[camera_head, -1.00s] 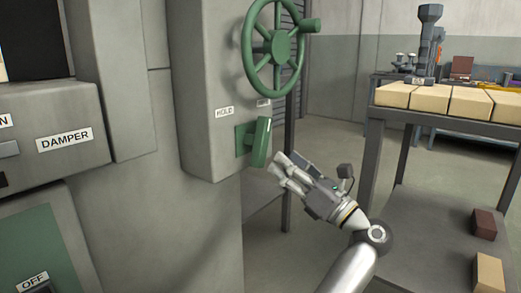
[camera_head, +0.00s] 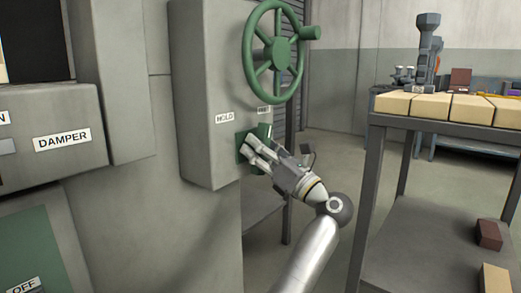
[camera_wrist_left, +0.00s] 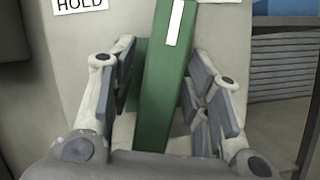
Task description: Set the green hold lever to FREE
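The green hold lever (camera_head: 264,131) stands on a green plate on the grey housing, partly hidden by my left gripper in the head view. In the left wrist view the lever (camera_wrist_left: 163,85) has a white stripe near its top and leans slightly right. My left gripper (camera_head: 250,149) is at the lever. In the left wrist view its fingers (camera_wrist_left: 158,92) are apart, one on each side of the lever; the right pad is very close, and contact is unclear. The HOLD label (camera_head: 225,118) is left of the lever; a smaller label (camera_head: 263,110) is above it. My right gripper is not in view.
A green handwheel (camera_head: 274,52) is mounted just above the lever. A DAMPER panel (camera_head: 62,140) is at the left. A metal table (camera_head: 450,125) with tan blocks stands at the right. Floor is open between housing and table.

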